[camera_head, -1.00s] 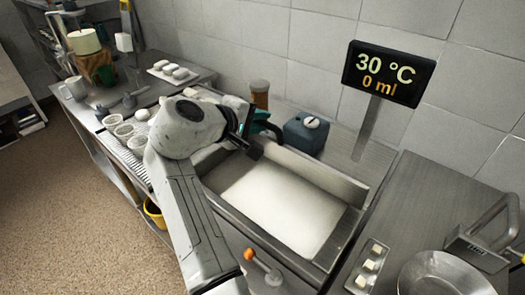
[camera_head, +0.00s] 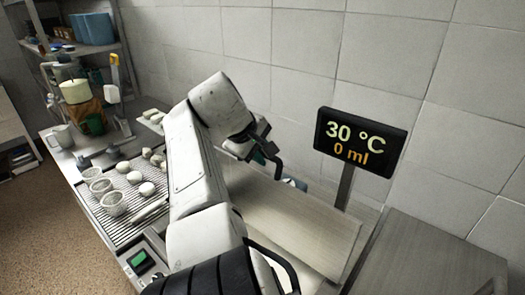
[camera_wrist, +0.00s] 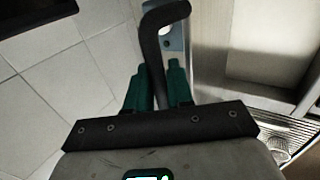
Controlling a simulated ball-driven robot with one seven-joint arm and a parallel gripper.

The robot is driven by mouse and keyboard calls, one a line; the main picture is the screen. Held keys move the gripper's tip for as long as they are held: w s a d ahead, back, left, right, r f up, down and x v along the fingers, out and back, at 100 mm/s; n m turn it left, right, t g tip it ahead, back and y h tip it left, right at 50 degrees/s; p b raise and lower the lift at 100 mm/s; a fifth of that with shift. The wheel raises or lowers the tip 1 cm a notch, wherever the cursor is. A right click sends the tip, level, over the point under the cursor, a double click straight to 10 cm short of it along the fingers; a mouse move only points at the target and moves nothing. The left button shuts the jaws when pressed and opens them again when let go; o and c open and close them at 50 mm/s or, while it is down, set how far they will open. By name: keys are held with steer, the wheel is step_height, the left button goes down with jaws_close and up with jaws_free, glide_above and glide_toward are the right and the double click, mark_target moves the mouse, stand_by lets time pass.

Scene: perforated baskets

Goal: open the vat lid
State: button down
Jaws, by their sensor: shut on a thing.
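My gripper (camera_head: 262,152) has teal fingers, which show in the wrist view (camera_wrist: 158,90). They are shut on a dark, bent handle (camera_wrist: 167,18), whose hooked end sticks out past the fingertips. The handle also shows in the head view (camera_head: 279,165), at the upper edge of a pale metal panel. The inside of the vat is hidden.
A display (camera_head: 360,143) on a post reads 30 °C and 0 ml, close to the panel's right. Several perforated baskets (camera_head: 113,203) stand on a draining rack at left. A bare steel worktop (camera_head: 425,255) lies at right. The tiled wall is close behind.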

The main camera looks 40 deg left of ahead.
steer(key=shift+w, duration=0.35)
steer(key=c, duration=1.2)
jaws_free()
steer(key=shift+f, duration=0.1)
steer(key=shift+o, duration=0.2)
steer(key=shift+a, duration=0.1)
steer(key=shift+s+r, duration=0.4)
steer(key=shift+r, duration=0.2)
steer(key=b+v, duration=0.2)
steer(key=v, duration=0.7)
steer(key=shift+r, duration=0.25)
